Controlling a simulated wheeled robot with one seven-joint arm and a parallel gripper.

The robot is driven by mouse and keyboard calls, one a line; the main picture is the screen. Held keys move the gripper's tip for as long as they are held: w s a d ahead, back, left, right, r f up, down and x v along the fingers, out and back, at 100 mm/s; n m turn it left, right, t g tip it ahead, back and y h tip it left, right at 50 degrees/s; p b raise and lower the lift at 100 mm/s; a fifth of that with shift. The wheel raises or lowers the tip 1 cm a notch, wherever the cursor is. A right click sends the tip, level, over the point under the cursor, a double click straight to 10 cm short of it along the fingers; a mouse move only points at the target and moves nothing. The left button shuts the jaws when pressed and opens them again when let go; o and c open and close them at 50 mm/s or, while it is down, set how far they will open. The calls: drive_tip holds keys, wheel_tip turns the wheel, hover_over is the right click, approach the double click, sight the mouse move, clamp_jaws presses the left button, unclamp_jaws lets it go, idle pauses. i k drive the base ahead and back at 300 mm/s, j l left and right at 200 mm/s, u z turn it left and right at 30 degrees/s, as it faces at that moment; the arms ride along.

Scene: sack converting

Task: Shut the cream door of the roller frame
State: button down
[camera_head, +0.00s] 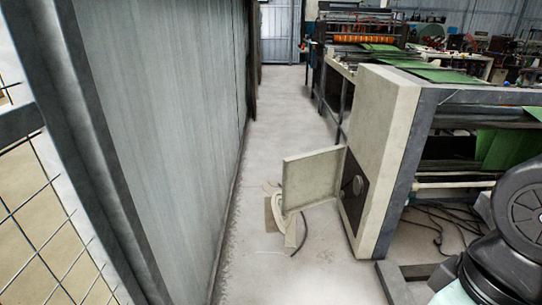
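The cream door (313,179) stands open on the side of the roller frame (379,120), swung out to the left over the floor. Its right edge meets the frame beside a dark opening (352,190) with a round part inside. The frame is a tall cream panel with a grey edge, and green sheet material runs over and behind it. Part of my arm fills the lower right corner. My gripper is not in view, so its state and its distance from the door do not show.
A corrugated grey wall (160,110) runs along the left, with a wire mesh panel (45,230) nearest. Pale scraps and a dark cable (300,232) lie under the door. A clear floor aisle (285,110) runs back between wall and machine. Cables lie under the machine (450,225).

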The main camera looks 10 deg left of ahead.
sight(311, 178)
drive_tip(key=i+j+u, duration=0.1)
drive_tip(key=i+u, duration=0.65)
drive_tip(key=i, duration=0.45)
drive_tip(key=i+l+u, duration=0.15)
drive_tip(key=i, duration=0.45)
drive_tip(key=i+l+u, duration=0.1)
drive_tip(key=i, duration=0.45)
drive_tip(key=i+l, duration=0.2)
drive_tip(key=i, duration=0.3)
drive_tip(key=i+l, duration=0.2)
drive_tip(key=i, duration=0.3)
